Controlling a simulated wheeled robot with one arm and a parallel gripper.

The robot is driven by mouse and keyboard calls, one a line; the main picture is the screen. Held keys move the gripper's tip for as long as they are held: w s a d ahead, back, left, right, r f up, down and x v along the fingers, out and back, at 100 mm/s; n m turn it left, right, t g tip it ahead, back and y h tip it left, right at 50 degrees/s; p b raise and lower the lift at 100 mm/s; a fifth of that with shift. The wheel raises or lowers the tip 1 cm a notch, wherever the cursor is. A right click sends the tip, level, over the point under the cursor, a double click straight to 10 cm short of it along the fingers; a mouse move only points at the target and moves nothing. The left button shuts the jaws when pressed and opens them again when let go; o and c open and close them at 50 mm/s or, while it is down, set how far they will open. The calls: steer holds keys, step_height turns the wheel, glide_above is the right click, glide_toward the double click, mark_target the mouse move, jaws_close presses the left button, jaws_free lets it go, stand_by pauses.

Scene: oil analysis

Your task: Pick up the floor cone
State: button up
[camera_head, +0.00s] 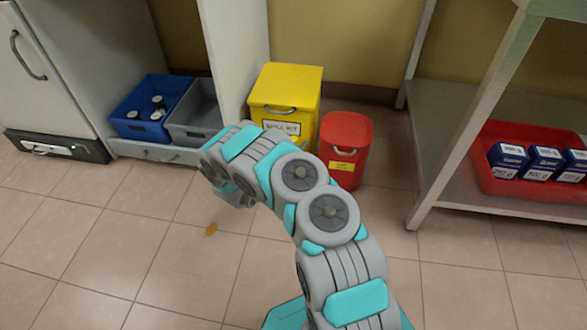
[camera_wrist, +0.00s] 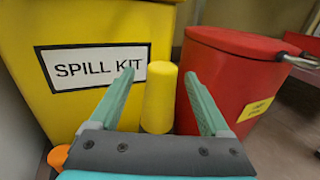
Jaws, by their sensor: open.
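In the wrist view, a yellow, round-topped, slightly tapered piece (camera_wrist: 159,100) stands upright between a yellow bin and a red bin. My gripper (camera_wrist: 158,75) is open, with one teal finger on each side of the yellow piece in the picture. I cannot tell whether the fingers touch it. An orange rounded thing (camera_wrist: 58,156) shows partly at the lower left, beside the gripper body. In the head view my arm hides the yellow piece, and my gripper's fingers do not show.
The yellow spill kit bin (camera_head: 285,88) and red lidded bin (camera_head: 346,135) stand close together by the wall. Blue (camera_head: 143,128) and grey (camera_head: 185,134) crates sit left. A metal shelf (camera_head: 433,170) with a red tray (camera_head: 496,187) stands right.

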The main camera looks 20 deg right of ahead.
steer(key=x, duration=0.3)
jaws_close()
stand_by(0.7)
stand_by(0.8)
